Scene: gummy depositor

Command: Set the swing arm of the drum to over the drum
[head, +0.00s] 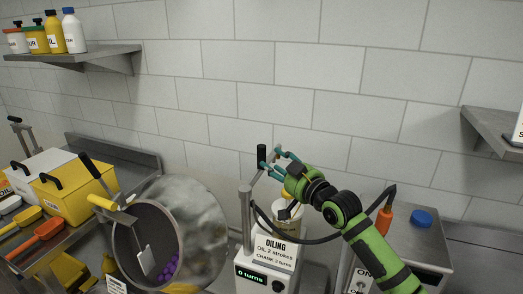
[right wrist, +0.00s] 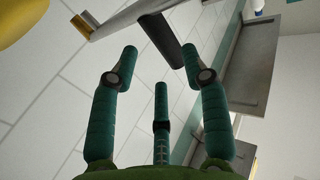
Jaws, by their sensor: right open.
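The drum (head: 190,225) is a shiny metal bowl tilted toward me, with its mouth open and several purple balls inside. A grey post (head: 246,220) stands just right of the drum. From it a grey arm (head: 262,180) with an upright black handle (head: 262,157) reaches up and right; this looks like the swing arm. My right gripper (head: 277,157) is open at the black handle. In the right wrist view, the handle (right wrist: 160,38) lies between and just beyond the spread teal fingertips (right wrist: 160,60); contact cannot be told. My left gripper is out of view.

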